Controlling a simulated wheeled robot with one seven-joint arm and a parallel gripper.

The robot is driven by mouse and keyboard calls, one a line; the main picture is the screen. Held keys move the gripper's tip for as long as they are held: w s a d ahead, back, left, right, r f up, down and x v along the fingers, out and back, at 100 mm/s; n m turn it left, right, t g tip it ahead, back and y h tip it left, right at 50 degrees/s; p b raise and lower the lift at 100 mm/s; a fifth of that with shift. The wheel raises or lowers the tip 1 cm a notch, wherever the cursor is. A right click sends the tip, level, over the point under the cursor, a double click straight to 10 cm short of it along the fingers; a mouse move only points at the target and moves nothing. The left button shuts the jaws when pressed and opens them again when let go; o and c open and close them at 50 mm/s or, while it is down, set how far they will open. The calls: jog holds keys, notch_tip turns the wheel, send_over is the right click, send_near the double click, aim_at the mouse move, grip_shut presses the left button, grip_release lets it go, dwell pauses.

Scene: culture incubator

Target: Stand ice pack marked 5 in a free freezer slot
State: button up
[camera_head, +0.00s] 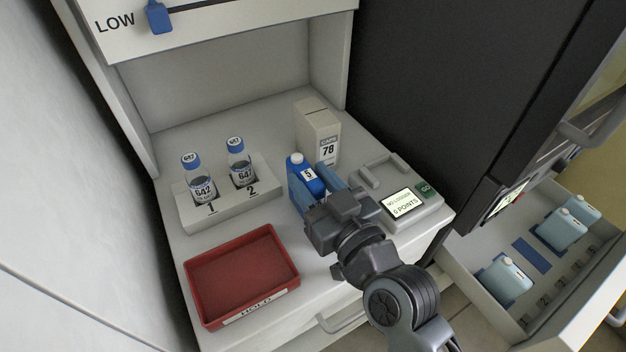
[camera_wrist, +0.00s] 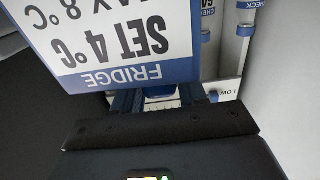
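The blue ice pack (camera_head: 309,174) marked 5, with a white cap, is upright over the right half of the bench. My gripper (camera_head: 318,183) is right at it, and the pack shows between the blue fingers. Whether they press on it, and whether its base touches the bench, is hidden. The open freezer drawer (camera_head: 470,262) at the right holds pale blue packs (camera_head: 505,278), one in front and two (camera_head: 562,229) at the back. A bare blue slot (camera_head: 532,255) lies between them.
Left on the bench, a white rack (camera_head: 232,208) holds two bottles, with a red tray (camera_head: 240,272) in front. A box marked 78 (camera_head: 318,138) stands behind the pack. A logger device (camera_head: 405,205) sits to its right. A FRIDGE sign (camera_wrist: 115,40) fills much of the wrist view.

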jog(key=o, duration=0.4)
jog(key=shift+r, duration=0.15)
jog(key=shift+b+v, duration=1.3)
jog(key=shift+v, duration=4.7)
